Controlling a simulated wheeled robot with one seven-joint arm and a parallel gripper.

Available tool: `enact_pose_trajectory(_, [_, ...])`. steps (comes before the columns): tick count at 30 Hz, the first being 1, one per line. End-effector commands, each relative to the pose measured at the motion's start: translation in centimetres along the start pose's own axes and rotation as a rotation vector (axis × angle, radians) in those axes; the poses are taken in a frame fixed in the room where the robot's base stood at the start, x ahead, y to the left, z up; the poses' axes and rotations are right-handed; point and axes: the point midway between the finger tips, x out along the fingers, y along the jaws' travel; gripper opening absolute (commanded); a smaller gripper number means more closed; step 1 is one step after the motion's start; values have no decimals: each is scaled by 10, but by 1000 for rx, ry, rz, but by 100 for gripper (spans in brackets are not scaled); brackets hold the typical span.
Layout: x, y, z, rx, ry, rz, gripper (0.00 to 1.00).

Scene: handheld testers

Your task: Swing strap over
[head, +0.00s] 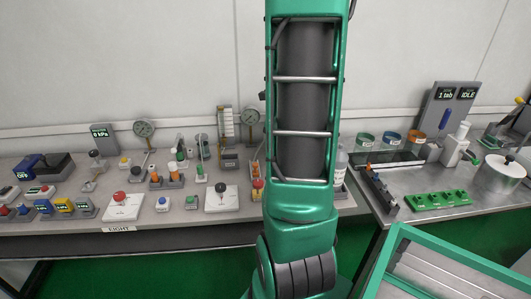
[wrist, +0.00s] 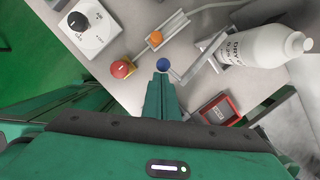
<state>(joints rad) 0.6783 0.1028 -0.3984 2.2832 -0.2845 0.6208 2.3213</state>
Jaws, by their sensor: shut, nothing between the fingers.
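My gripper (wrist: 161,84) shows in the wrist view as green fingers held together, with nothing between them. A small blue ball-shaped knob (wrist: 163,64) is just beyond the fingertips; I cannot tell whether they touch. A thin grey strip (wrist: 196,63) runs slantwise beside the knob, toward the bottle; I cannot tell if it is the strap. An orange ball (wrist: 155,39) sits by a grey rail (wrist: 172,30) farther up. In the head view my arm covers the middle and my gripper is hidden.
A red mushroom knob (wrist: 122,68) is close left of the fingers. A white box with a black dial (wrist: 88,25) is upper left. A white labelled bottle (wrist: 262,46) and a red device (wrist: 218,109) are on the right. The grey bench (head: 60,230) is crowded with testers.

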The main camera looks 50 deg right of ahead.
Motion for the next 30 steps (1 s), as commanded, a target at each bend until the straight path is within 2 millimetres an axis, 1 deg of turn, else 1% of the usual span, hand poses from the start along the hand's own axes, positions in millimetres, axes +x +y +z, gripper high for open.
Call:
enact_pose_trajectory(9, [4,8,16,10,1,-2,0])
enact_pose_trajectory(15, [5,12,23,11,1,-2,0])
enact_pose_trajectory(30, [6,14,28,5,-4,-1,0])
